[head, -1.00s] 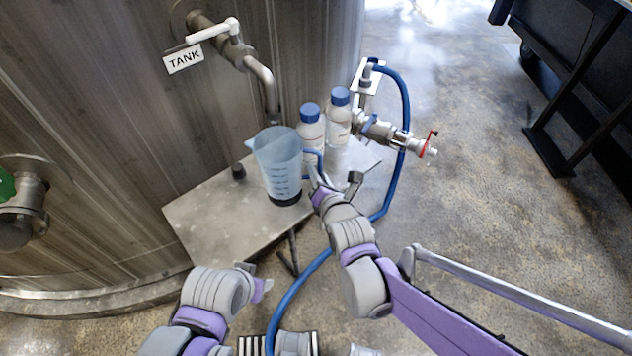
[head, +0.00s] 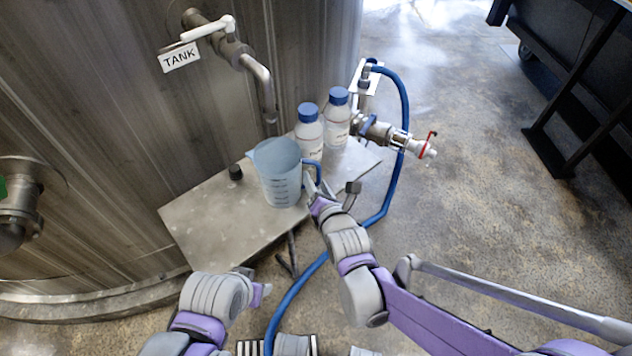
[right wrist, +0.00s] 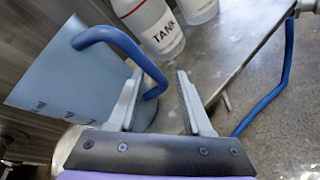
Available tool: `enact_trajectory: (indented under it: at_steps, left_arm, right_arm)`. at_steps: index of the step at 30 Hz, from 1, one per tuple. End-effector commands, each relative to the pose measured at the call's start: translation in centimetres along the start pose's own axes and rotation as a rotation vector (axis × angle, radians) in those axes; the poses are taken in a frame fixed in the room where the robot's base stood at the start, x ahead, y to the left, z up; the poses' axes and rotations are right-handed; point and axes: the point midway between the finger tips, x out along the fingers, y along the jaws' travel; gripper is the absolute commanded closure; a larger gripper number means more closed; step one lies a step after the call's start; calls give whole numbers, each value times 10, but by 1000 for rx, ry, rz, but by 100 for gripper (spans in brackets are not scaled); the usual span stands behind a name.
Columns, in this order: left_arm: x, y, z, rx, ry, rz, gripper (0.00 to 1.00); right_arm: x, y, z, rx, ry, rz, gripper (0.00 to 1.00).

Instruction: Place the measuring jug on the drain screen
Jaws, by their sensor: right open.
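The translucent blue measuring jug (head: 279,178) stands upright on the metal table by the tank. Its blue handle (head: 314,168) faces right. The right gripper (head: 318,188) is at the handle. In the right wrist view the open fingers (right wrist: 155,82) are on either side of the lower end of the handle (right wrist: 118,45), with a gap visible. The jug body (right wrist: 65,85) is to the left. I cannot make out the drain screen; it may be hidden under the jug. The left gripper (head: 262,288) is low, in front of the table, its jaws unclear.
Two white blue-capped bottles (head: 309,134) (head: 337,118) stand close behind the jug. The tank pipe (head: 266,88) comes down behind. A blue hose (head: 398,170) loops at the right.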

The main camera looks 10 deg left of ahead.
Motion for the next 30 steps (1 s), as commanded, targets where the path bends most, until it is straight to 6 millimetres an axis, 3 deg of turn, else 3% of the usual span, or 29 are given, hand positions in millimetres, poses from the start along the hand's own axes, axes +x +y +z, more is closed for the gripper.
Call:
enact_trajectory:
  at_steps: [7, 21, 30]
  left_arm:
    - [-5, 0, -1, 0, 2, 0, 48]
    - [-10, 0, -3, 0, 3, 0, 48]
    - [-12, 0, -4, 0, 4, 0, 48]
  right_arm:
    - [-9, 2, 3, -1, 0, 0, 50]
    - [-98, 2, 2, 0, 0, 0, 50]
    - [-121, 2, 2, 0, 0, 0, 50]
